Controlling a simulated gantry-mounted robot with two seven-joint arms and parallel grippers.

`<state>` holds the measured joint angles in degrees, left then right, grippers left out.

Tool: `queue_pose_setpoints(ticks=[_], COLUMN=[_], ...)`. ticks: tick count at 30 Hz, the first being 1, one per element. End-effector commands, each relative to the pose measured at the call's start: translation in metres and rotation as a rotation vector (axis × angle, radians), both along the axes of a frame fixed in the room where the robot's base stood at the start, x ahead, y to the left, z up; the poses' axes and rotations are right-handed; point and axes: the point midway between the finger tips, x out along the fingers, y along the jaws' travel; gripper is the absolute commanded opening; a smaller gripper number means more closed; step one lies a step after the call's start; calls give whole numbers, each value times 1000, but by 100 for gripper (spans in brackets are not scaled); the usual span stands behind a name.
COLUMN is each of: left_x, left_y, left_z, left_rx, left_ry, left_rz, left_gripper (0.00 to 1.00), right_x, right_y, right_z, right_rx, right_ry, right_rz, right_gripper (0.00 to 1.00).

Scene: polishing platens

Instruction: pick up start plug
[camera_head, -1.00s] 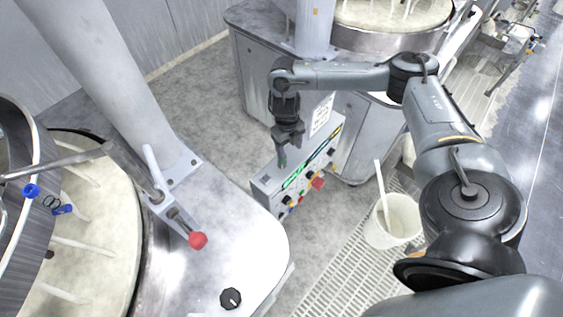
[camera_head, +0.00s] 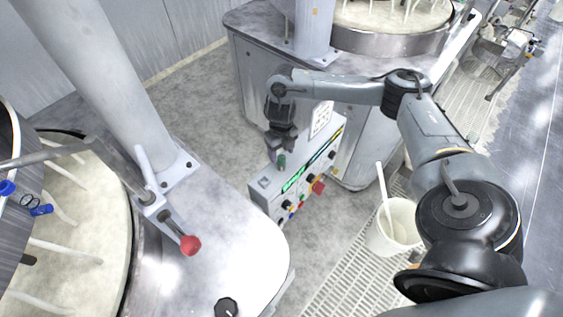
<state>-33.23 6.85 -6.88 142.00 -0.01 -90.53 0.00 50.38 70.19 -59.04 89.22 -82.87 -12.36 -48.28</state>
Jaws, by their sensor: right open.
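A small green plug (camera_head: 281,161), which looks like the start plug, stands on the top of a light grey control box (camera_head: 264,183). My right gripper (camera_head: 280,151) points down just above the box. Its fingers are open and close to the upper end of the green plug. I cannot tell whether they are around it or touch it, because the jaws partly hide the plug. My left gripper is not in view.
The box front carries a red knob (camera_head: 318,187) and several small coloured buttons. A white bucket (camera_head: 393,243) with a stick stands on the floor grating to the right. A platen machine with a red-knobbed lever (camera_head: 190,245) is at left.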

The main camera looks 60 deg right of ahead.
Motion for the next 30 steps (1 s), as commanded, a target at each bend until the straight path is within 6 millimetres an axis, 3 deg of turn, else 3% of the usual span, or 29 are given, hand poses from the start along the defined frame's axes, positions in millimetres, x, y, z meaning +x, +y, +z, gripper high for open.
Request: queue_pose_setpoints(ticks=[6,14,26,30], left_x=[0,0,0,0], left_y=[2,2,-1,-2], left_z=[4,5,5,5], left_rx=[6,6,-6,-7], left_ry=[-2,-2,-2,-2], left_rz=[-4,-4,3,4], left_gripper=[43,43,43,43], right_x=[0,0,0,1], right_y=[-1,0,0,0], right_z=[-26,-30,-29,-29], right_rx=[-1,0,0,0], right_ry=[3,0,0,-1], right_rz=[-1,0,0,0], right_gripper=[63,63,5,2])
